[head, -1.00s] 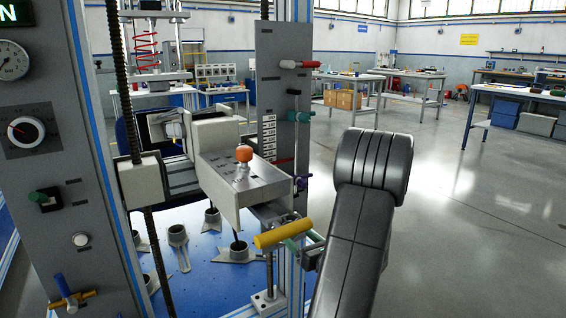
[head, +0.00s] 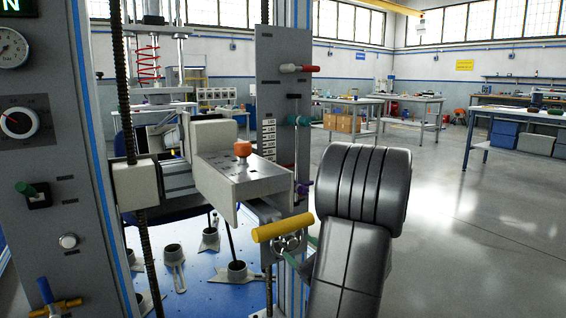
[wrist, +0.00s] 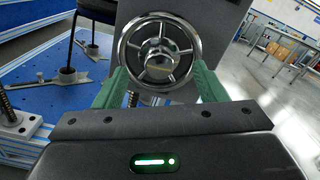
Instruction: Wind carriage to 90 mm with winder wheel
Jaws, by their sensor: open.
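The winder wheel (wrist: 160,50) is a chrome spoked handwheel, face-on in the wrist view. In the head view it (head: 288,243) is small and partly hidden behind a yellow cylinder (head: 283,228). My gripper (wrist: 160,76) has green fingers, open, one on each side of the wheel's lower half. I cannot tell whether they touch the rim. In the head view my gripper (head: 302,250) is partly hidden by my arm. The carriage (head: 240,177) is a pale block with a grey top and an orange knob (head: 243,148), beside a threaded column. Its millimetre reading is not legible.
A grey upright plate (head: 283,90) carries white labels (head: 269,140), a red handle (head: 299,68) and a teal knob (head: 299,120). A control panel (head: 35,150) stands at left. The blue base plate (head: 205,295) holds several metal feet. Open floor (head: 480,210) lies to the right.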

